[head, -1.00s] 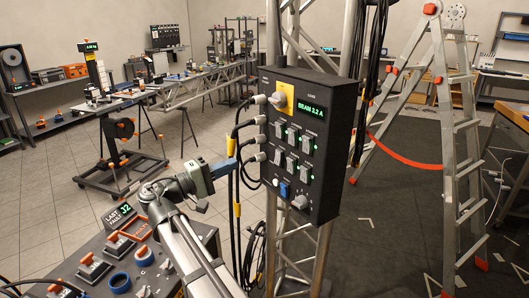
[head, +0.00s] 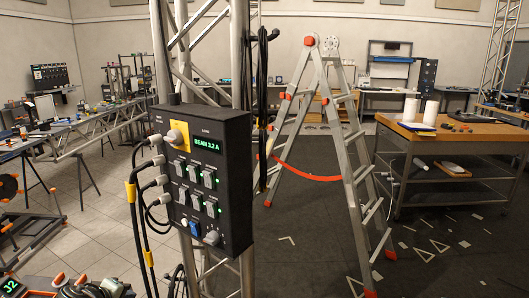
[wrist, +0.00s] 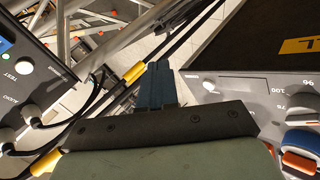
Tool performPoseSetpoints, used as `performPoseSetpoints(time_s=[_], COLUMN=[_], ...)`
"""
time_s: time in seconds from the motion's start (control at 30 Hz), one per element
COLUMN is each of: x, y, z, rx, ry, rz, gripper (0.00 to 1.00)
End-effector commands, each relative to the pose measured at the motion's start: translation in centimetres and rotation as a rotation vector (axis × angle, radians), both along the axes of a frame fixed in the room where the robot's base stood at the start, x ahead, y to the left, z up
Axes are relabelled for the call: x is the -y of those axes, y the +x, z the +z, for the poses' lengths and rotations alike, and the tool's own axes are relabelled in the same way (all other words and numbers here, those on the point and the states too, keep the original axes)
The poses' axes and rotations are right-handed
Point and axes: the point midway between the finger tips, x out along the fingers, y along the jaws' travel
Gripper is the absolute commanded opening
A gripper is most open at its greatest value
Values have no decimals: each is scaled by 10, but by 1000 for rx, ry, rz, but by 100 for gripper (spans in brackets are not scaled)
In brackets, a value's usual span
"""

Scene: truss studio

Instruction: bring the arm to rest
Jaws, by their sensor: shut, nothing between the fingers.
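My gripper (wrist: 159,68) shows in the wrist view, its two blue fingers together with nothing between them. It points away from the camera, with black cables and a pale floor behind it. It does not show clearly in the head view. The black control box (head: 232,180) hangs on the truss left of centre in the head view, with a lit green readout, a yellow plate with a knob, and several switches. Black cables (head: 138,212) with yellow sleeves hang from its left side.
In the wrist view, dark panels with knobs flank the gripper at left (wrist: 25,100) and right (wrist: 235,110). In the head view, a stepladder (head: 345,140) with a red strap stands right of the truss (head: 245,60), and a wood-topped workbench (head: 460,140) stands farther right.

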Motion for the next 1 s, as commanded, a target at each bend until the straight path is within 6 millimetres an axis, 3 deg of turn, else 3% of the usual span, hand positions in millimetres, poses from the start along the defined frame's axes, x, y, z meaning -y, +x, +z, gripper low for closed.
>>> performPoseSetpoints(time_s=[0.03, 0.1, 0.4, 0.7, 1.0], x=[13, 25, 96, 183, 277], y=[-6, -12, -32, -58, -94], z=[-29, -64, -186, -280, -352], rx=[-61, -140, -417, -632, -802], ry=[15, 41, 115, 163, 189], rz=[-6, -16, -130, -296, -494], gripper=[0, 0, 0, 0, 0])
